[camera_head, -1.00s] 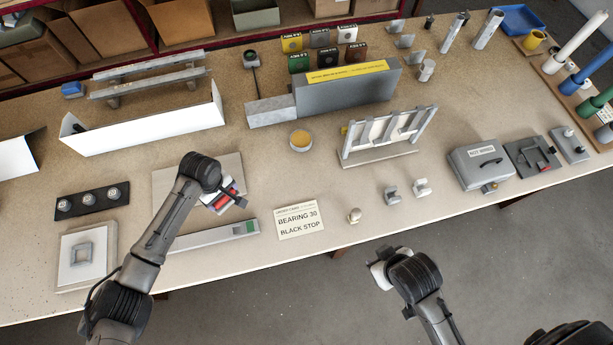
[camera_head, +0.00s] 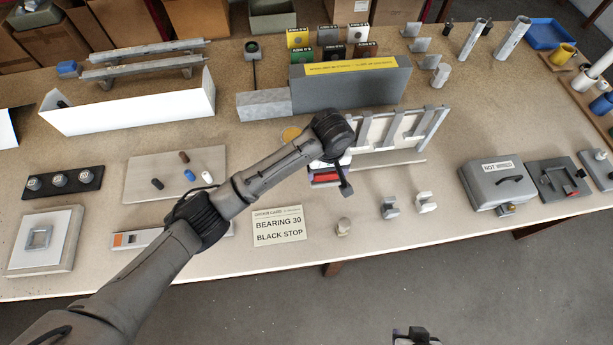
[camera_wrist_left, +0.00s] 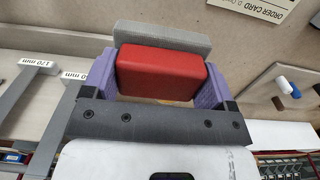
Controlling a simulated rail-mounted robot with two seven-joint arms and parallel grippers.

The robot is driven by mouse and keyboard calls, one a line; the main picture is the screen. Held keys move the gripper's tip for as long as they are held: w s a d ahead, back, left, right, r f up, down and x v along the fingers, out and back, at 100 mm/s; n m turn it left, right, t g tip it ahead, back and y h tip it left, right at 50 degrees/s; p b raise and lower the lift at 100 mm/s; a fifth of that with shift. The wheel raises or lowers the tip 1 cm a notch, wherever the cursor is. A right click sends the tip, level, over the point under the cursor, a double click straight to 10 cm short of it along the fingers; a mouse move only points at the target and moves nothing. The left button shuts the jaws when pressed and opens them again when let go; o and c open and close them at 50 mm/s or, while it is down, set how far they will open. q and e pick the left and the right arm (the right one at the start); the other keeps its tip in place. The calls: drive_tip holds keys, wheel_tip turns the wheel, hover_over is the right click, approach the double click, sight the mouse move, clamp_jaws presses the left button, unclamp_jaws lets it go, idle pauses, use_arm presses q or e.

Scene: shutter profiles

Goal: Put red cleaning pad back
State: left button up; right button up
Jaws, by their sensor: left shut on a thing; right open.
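The red cleaning pad (camera_head: 325,178) is in my left gripper (camera_head: 327,172), in front of the upright rack (camera_head: 400,133). In the left wrist view the red pad (camera_wrist_left: 160,73) sits between the two purple fingers, which are shut on it. A grey slab (camera_wrist_left: 160,37) shows directly behind the pad; I cannot tell whether it is joined to the pad. My left forearm and wrist hide part of the rack and the table around the pad. My right gripper (camera_head: 410,336) barely shows at the bottom edge, away from the table and holding nothing that I can see.
An order card (camera_head: 278,226) lies left of several small fittings (camera_head: 390,207). A flat board (camera_head: 140,175) carries several small coloured plugs. A grey box (camera_head: 495,183) stands to the right. A long grey block (camera_head: 350,92) stands behind.

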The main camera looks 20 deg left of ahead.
use_arm(q)
drive_tip(key=w+a+f, duration=0.1)
drive_tip(key=a+f, duration=0.1)
drive_tip(key=a, duration=0.1)
drive_tip(key=w+a+f, duration=0.1)
drive_tip(key=a+f, duration=0.1)
drive_tip(key=a, duration=0.2)
drive_tip(key=w+a+f, duration=0.1)
drive_tip(key=a+f, duration=0.1)
drive_tip(key=a, duration=0.1)
drive_tip(key=shift+a+f+b, duration=0.35)
drive_tip(key=shift+b, duration=0.05)
drive_tip(key=shift+f+b, duration=0.3)
drive_tip(key=shift+f, duration=1.7)
drive_tip(key=shift+f, duration=0.1)
drive_tip(key=o, duration=0.8)
drive_tip(key=shift+c, duration=0.2)
wheel_tip(320, 180, up, 12)
drive_tip(key=p, duration=0.1)
drive_tip(key=shift+p, duration=0.3)
